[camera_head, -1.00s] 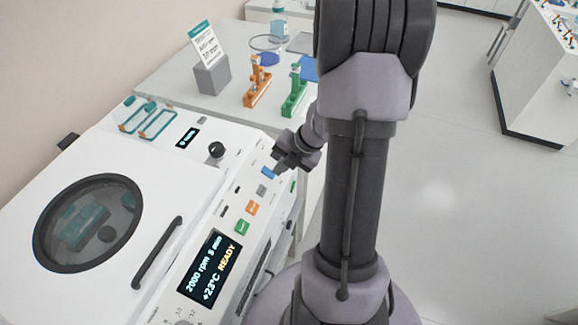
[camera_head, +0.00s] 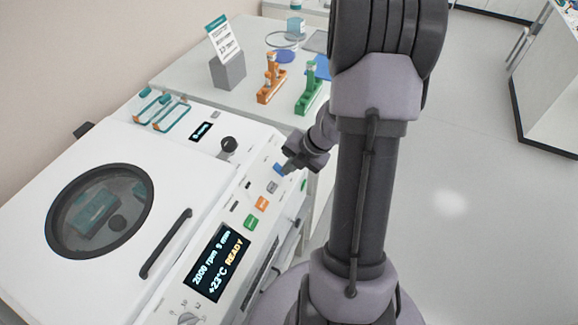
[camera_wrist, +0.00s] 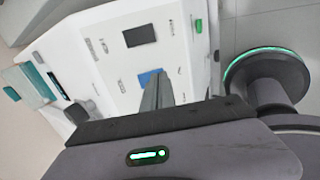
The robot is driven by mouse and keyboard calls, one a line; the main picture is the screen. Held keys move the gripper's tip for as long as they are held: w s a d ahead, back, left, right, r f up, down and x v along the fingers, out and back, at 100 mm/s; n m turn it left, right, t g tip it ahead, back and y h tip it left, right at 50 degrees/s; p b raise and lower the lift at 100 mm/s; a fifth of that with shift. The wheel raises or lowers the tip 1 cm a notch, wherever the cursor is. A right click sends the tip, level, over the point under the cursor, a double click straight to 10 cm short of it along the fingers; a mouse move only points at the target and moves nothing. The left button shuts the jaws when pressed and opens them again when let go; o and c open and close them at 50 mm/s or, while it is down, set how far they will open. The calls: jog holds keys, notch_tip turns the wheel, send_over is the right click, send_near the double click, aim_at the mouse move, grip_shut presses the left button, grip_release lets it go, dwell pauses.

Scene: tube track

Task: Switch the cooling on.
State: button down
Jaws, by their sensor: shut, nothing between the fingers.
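The white centrifuge (camera_head: 185,225) fills the left of the head view, its lid closed. Its display (camera_head: 217,262) reads 2000 rpm, +23°C and READY. A row of buttons runs along its panel: green (camera_head: 250,222), orange (camera_head: 262,203), grey (camera_head: 272,187) and blue (camera_head: 279,168). My gripper (camera_head: 285,169) is shut and empty, with its tip right at the blue button. In the wrist view the shut fingers (camera_wrist: 158,92) partly cover the blue button (camera_wrist: 149,76). I cannot tell whether they touch it.
A black knob (camera_head: 229,145) and a small display (camera_head: 200,131) sit farther back on the panel. Teal-framed parts (camera_head: 160,110) lie on the machine's top. Orange (camera_head: 271,84) and green (camera_head: 309,92) tube racks and a sign stand on the table behind. Open floor lies to the right.

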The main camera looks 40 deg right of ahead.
jog(key=shift+r+p, duration=0.55)
jog(key=shift+r, duration=0.1)
jog(key=s+p+v, duration=0.1)
jog(key=p+v, duration=0.3)
jog(key=v, duration=0.2)
jog(key=s+d+f+p+v, duration=0.1)
jog(key=p+v, duration=0.3)
jog(key=v, duration=0.3)
jog(key=shift+s+p, duration=0.3)
jog(key=shift+s, duration=0.2)
